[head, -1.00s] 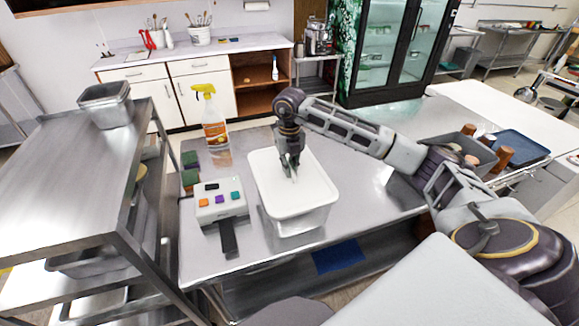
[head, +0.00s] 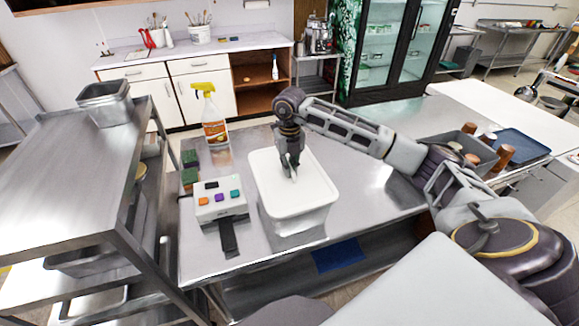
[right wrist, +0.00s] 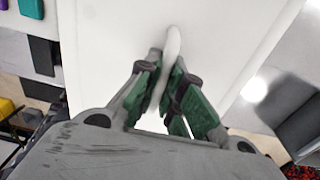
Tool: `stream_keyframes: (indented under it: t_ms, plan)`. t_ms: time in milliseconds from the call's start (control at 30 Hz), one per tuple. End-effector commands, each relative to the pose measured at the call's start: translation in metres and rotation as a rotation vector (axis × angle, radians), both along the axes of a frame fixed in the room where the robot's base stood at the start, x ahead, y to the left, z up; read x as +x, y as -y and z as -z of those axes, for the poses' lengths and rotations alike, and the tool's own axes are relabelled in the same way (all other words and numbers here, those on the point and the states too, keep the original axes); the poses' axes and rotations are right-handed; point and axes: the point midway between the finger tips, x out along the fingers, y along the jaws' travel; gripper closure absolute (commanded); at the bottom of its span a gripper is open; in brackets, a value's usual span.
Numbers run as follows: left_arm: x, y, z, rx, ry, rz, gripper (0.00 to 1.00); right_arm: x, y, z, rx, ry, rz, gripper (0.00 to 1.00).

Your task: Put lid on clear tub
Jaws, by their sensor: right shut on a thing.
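The white lid (head: 284,197) lies over the top of the clear tub (head: 297,234) on the steel table in the head view. From here I cannot tell whether its rim is fully seated. My right gripper (head: 292,174) comes down from above and is shut on the lid's raised handle. In the right wrist view the gripper (right wrist: 168,90) pinches the white handle (right wrist: 173,45), with the flat lid (right wrist: 110,40) filling the picture behind it. The tub is mostly hidden under the lid. My left gripper is not in view.
A white box with coloured buttons (head: 220,200) stands just left of the tub. A yellow-topped spray bottle (head: 214,125) and green sponges (head: 189,168) are behind it. A grey bin (head: 466,148) and blue tray (head: 520,146) are at right. The table (head: 360,190) right of the tub is clear.

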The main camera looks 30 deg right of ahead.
Motion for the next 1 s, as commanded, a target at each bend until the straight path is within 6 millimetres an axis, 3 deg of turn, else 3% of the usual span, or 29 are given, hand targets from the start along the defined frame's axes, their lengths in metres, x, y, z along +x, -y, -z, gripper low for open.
stream_keyframes:
  t_ms: [1000]
  plan:
    - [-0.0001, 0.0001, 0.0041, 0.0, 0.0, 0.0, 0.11, 0.0, 0.0, 0.0061, 0.0, 0.0, 0.0, 1.0]
